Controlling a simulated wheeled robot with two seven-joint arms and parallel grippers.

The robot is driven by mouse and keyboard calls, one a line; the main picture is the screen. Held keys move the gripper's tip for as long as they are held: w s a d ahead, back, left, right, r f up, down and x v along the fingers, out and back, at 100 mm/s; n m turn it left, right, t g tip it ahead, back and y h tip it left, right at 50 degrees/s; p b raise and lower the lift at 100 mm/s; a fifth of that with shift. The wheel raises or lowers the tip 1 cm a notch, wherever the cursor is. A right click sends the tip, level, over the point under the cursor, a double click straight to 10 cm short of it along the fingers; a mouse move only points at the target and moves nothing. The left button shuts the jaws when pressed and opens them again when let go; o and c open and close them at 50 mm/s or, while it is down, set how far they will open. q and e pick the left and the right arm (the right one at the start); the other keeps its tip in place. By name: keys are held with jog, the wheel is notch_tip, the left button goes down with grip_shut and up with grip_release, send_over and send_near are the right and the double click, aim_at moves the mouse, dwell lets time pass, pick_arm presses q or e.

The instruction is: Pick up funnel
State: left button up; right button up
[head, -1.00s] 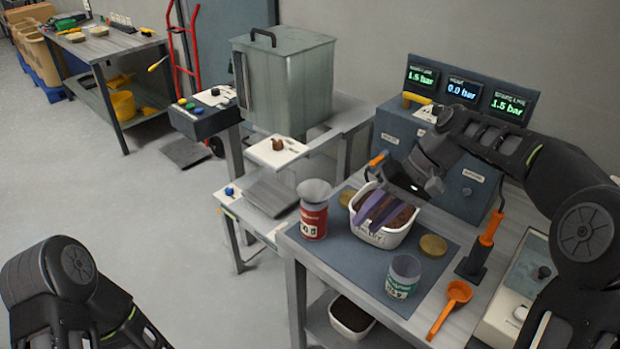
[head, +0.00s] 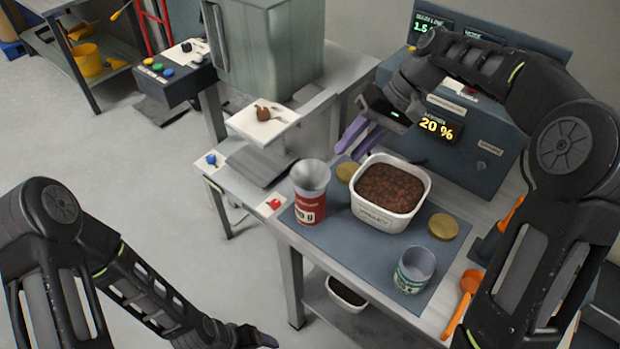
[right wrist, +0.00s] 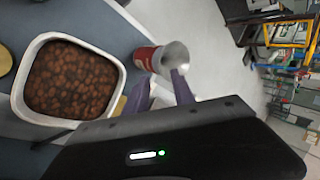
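The grey funnel (head: 311,176) sits mouth up on top of a red labelled can (head: 310,208) at the left of the dark mat. My right gripper (head: 354,138) has purple fingers and is above and behind the funnel, apart from it in the head view. In the right wrist view its two fingers (right wrist: 160,90) are spread with nothing between them, and the funnel (right wrist: 175,56) shows just beyond one fingertip. My left gripper (head: 266,341) is low at the bottom edge of the head view, partly cut off, and its opening cannot be made out.
A white tub (head: 393,222) of brown pellets stands right of the can. A grey machine box (head: 465,140) stands behind.

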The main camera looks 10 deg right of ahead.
aim_at(318, 184)
jog(key=shift+x, duration=0.95)
jog(key=shift+s, duration=0.1)
jog(key=p+x, duration=0.2)
jog(key=x, duration=0.3)
jog(key=shift+a, duration=0.1)
jog(key=shift+c, duration=0.4)
grip_shut()
